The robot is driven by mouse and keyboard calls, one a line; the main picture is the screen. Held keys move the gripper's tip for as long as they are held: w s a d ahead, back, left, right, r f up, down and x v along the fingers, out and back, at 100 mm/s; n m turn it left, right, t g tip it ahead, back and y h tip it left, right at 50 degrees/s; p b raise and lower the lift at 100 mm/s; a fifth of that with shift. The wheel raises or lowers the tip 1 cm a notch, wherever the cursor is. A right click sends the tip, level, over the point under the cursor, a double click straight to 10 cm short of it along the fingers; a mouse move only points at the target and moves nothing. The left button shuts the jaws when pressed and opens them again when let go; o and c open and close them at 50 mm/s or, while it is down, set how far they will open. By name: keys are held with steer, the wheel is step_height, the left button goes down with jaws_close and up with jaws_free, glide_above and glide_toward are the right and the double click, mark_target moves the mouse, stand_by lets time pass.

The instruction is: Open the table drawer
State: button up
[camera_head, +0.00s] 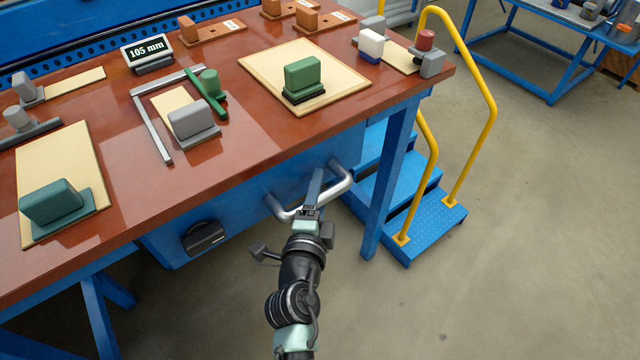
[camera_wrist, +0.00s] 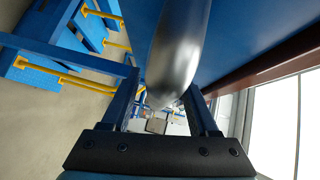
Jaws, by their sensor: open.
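The table drawer (camera_head: 252,196) is a blue front under the red-brown table top (camera_head: 240,150). It looks shut. A curved silver handle (camera_head: 283,213) stands out from it. My gripper (camera_head: 314,186) is at the middle of this handle, with its fingers reaching over the bar. In the wrist view the silver handle (camera_wrist: 180,50) lies between the two blue fingers of my open gripper (camera_wrist: 163,95). Whether a finger touches the bar, I cannot tell. The gripper partly hides the handle's middle in the head view.
A black knob or latch (camera_head: 203,237) sits on the blue front to the left. A blue table leg (camera_head: 388,185) and blue steps (camera_head: 430,222) with yellow rails (camera_head: 487,120) stand to the right. Fixtures and boards cover the table top. The floor in front is clear.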

steer(key=shift+w+d+f, duration=0.1)
steer(key=shift+w, duration=0.4)
jaws_close()
stand_by(1.2)
